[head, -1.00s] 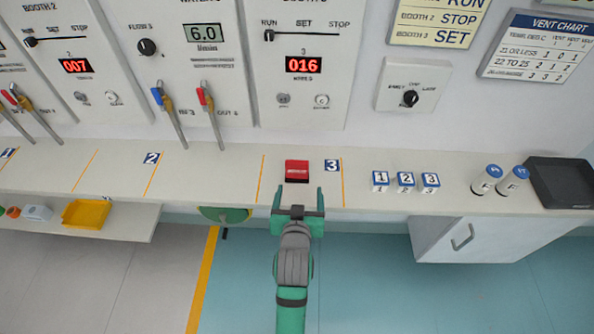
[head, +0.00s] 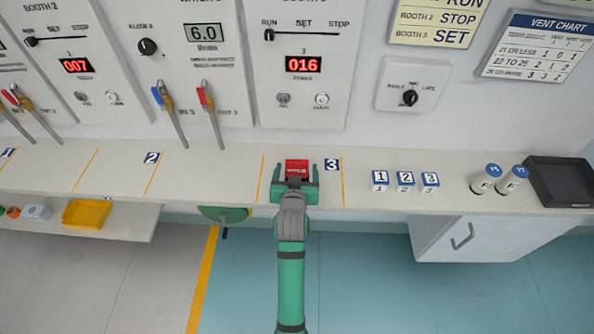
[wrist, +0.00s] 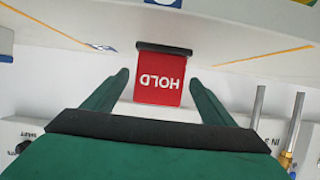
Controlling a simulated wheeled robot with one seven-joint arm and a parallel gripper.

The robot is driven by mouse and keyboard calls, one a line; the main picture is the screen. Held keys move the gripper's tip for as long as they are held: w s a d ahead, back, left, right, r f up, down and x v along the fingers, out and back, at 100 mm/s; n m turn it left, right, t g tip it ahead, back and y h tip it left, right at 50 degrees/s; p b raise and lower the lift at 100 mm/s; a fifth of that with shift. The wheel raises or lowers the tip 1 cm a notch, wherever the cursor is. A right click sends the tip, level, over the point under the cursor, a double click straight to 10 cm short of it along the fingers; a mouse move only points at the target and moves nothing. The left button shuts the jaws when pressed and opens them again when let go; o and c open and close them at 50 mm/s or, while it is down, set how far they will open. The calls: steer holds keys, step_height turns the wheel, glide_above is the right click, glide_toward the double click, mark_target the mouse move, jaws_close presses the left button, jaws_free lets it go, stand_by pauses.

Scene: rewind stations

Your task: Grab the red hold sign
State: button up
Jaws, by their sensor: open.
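The red hold sign (head: 297,168) sits on the white counter in the bay marked 3, between two orange lines. In the wrist view the sign (wrist: 161,80) shows the word HOLD upside down and a dark strip along its top edge. My green gripper (head: 296,172) is open, with one finger on each side of the sign. In the wrist view my gripper (wrist: 158,82) has its fingertips spread wider than the sign, with a gap on both sides. Nothing is held.
Blue-and-white blocks numbered 1, 2 and 3 (head: 405,181) stand to the right on the counter (head: 240,185). Two blue-capped cylinders (head: 499,179) and a black tray (head: 562,182) are farther right. The wall panel (head: 300,100) rises behind the sign.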

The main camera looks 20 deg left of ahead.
steer(key=shift+x, duration=0.85)
steer(key=shift+c, duration=0.3)
steer(key=c, duration=1.1)
steer(key=shift+c, duration=0.2)
